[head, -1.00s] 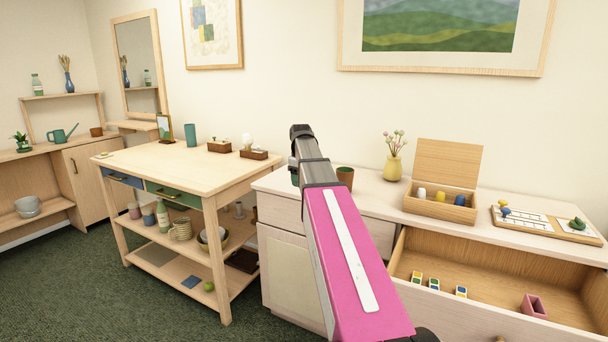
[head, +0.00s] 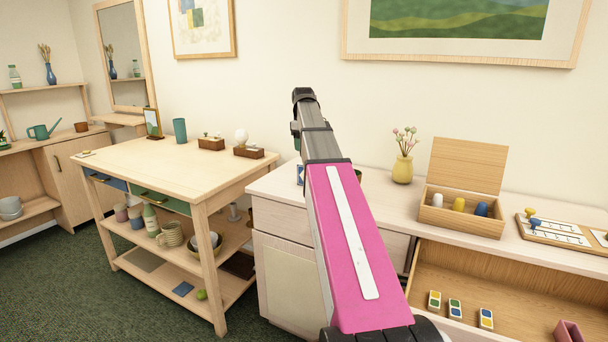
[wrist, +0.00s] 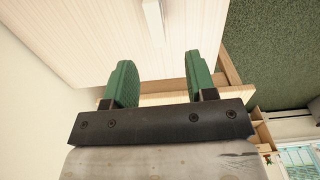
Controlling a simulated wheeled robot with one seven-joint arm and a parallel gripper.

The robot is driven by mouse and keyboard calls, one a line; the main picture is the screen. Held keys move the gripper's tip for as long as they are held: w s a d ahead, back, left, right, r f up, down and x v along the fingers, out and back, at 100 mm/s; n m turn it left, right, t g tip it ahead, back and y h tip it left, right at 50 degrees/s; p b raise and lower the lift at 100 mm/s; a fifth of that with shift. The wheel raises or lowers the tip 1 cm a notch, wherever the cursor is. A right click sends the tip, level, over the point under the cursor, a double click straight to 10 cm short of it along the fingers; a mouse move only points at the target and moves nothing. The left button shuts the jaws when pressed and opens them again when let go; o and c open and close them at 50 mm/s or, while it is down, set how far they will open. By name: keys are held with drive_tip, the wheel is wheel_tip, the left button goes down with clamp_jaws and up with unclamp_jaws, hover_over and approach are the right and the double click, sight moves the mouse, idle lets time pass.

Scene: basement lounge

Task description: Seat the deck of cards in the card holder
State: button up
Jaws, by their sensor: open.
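My gripper (wrist: 158,82) is open in the wrist view, with two green pads apart and nothing between them. In the head view my arm reaches up past the cabinet and hides its fingers. Small coloured blocks stand in the open drawer: a yellow-and-green one (head: 435,299), a green-and-blue one (head: 455,308) and a blue-and-yellow one (head: 486,318). I cannot tell whether they are card decks. A pink piece (head: 569,332), possibly the card holder, is cut off at the lower right. A small blue-and-white item (head: 300,174) stands on the cabinet, partly hidden by my arm.
The cabinet top (head: 272,182) carries a yellow vase (head: 403,170), an open wooden box (head: 460,218) with coloured pieces, and a game board (head: 552,231). The open drawer (head: 450,270) juts out at right. A wooden table (head: 150,160) with loaded shelves stands at left.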

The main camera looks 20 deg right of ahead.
wheel_tip(320, 180, down, 4)
drive_tip(key=shift+r, duration=0.1)
drive_tip(key=shift+w+d+f, duration=0.1)
drive_tip(key=shift+f, duration=1.5)
drive_tip(key=shift+w+d+f, duration=0.1)
drive_tip(key=shift+f, duration=1.5)
clamp_jaws()
